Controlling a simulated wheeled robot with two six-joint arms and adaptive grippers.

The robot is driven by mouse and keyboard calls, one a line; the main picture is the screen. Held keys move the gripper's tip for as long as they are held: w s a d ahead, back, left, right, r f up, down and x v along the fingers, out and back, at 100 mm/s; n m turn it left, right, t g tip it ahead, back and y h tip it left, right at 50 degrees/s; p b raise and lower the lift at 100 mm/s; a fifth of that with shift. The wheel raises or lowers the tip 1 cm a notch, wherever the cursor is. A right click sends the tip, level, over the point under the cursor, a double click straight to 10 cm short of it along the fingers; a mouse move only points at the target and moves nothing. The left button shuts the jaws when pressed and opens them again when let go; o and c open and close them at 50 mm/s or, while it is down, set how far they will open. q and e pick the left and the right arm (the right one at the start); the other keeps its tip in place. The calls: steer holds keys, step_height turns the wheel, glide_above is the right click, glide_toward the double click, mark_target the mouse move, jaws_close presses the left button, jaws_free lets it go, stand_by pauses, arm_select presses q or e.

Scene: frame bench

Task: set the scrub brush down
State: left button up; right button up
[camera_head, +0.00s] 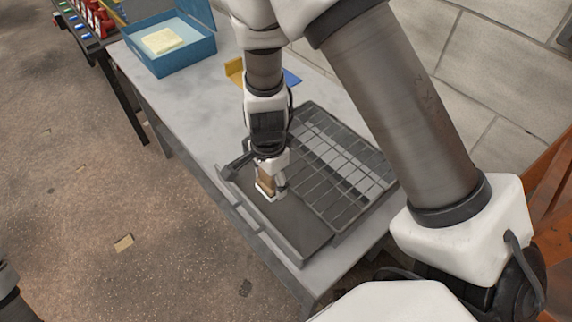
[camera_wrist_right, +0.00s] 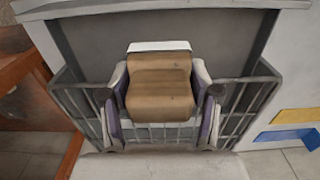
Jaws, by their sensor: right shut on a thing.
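My right gripper (camera_head: 272,182) points down over the dark tray (camera_head: 300,243) and is shut on the scrub brush (camera_head: 265,188), a tan wooden block with a white edge. In the right wrist view the brush (camera_wrist_right: 160,88) sits between the two fingers of the gripper (camera_wrist_right: 161,108), with its white edge at the top. The brush is over the bare, solid part of the tray, beside the wire rack (camera_head: 335,165). I cannot tell whether it touches the tray floor. My left gripper is out of view.
The tray lies on a grey bench (camera_head: 190,110) against a block wall (camera_head: 500,80). A blue open box (camera_head: 185,58) with a pale yellow block (camera_head: 162,41) stands at the far left end. A yellow piece (camera_head: 234,72) and a blue piece (camera_head: 291,78) lie behind my right arm.

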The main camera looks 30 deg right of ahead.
mark_target(273, 206)
step_height(273, 206, down, 8)
steer(key=b, duration=0.3)
steer(key=shift+d+f, duration=0.15)
steer(key=shift+f, duration=0.1)
steer(key=shift+w, duration=0.15)
steer(key=shift+f, duration=0.15)
steer(key=o, duration=1)
step_height(273, 206, up, 5)
steer(key=p, duration=0.2)
steer(key=shift+w+r+p, duration=0.1)
steer(key=shift+r+p, duration=0.1)
steer(key=shift+p, duration=0.2)
step_height(273, 206, up, 7)
steer(key=shift+f+p, duration=0.2)
steer(key=shift+p, duration=0.25)
steer(key=shift+r, duration=0.2)
